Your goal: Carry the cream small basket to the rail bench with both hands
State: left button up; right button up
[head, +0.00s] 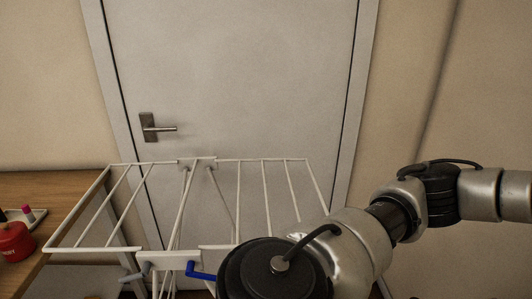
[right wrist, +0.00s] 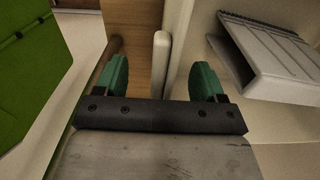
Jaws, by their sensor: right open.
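I cannot make out the cream small basket for certain in either view. A pale ribbed, box-like thing (right wrist: 275,55) is at the right of the right wrist view; I cannot tell whether it is the basket. A white rack with rails (head: 182,247) stands in front of the door in the head view and may be the rail bench; its top is bare. My right gripper (right wrist: 160,65) has green fingers spread apart, with nothing held. A pale rounded bar (right wrist: 160,65) shows beyond the gap between them. My left gripper is not in view.
A grey door (head: 235,80) with a metal handle is behind the rack. A wooden table (head: 60,185) at the left bears a red pot-like thing (head: 14,243). A green panel (right wrist: 30,75) is at the left of the right wrist view. My right arm covers the rack's near right side.

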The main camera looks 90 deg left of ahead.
notch_tip(320, 180, up, 10)
jog(key=shift+r+b, duration=0.1)
jog(key=shift+b, duration=0.55)
